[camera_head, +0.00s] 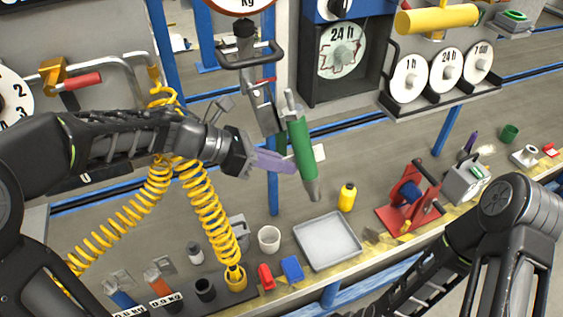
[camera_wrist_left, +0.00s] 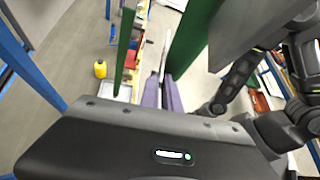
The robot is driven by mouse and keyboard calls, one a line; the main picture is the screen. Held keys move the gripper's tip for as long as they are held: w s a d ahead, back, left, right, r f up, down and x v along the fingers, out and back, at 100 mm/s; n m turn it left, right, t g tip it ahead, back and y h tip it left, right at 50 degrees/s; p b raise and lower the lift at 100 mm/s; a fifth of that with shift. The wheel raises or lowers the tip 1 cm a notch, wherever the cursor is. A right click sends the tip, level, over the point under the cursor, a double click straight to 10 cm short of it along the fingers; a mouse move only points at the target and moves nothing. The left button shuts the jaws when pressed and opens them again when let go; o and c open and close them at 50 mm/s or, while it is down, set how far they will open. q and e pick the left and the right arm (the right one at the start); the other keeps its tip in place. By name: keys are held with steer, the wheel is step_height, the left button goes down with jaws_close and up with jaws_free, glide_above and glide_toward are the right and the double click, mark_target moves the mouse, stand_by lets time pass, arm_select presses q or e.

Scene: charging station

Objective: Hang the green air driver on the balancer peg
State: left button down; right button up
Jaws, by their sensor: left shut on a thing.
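The green air driver (camera_head: 301,148) is held upright, tilted slightly, in the middle of the head view. Its grey tip points down and a silver end shows at the top. My left gripper (camera_head: 287,162), with purple fingers, is shut on the driver from the left. In the left wrist view the fingers (camera_wrist_left: 163,92) reach toward a large green surface (camera_wrist_left: 188,42). A metal hanging piece (camera_head: 262,108) under a round kg dial (camera_head: 243,4) is just left of the driver's top; I cannot tell whether they touch. I cannot make out the balancer peg for sure. My right gripper is out of view.
The bench below holds a grey tray (camera_head: 328,241), a white cup (camera_head: 269,239), a yellow bottle (camera_head: 347,197) and a red fixture (camera_head: 408,196). Yellow coiled hoses (camera_head: 207,208) hang at left. A blue post (camera_head: 272,190) stands behind.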

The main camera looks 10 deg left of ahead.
arm_select(q)
steer(key=shift+r, duration=0.15)
steer(key=c, duration=1.5)
jaws_free()
steer(key=shift+f, duration=0.2)
steer(key=v, duration=0.8)
steer(key=shift+b, duration=0.45)
steer(key=shift+d+r, duration=0.1)
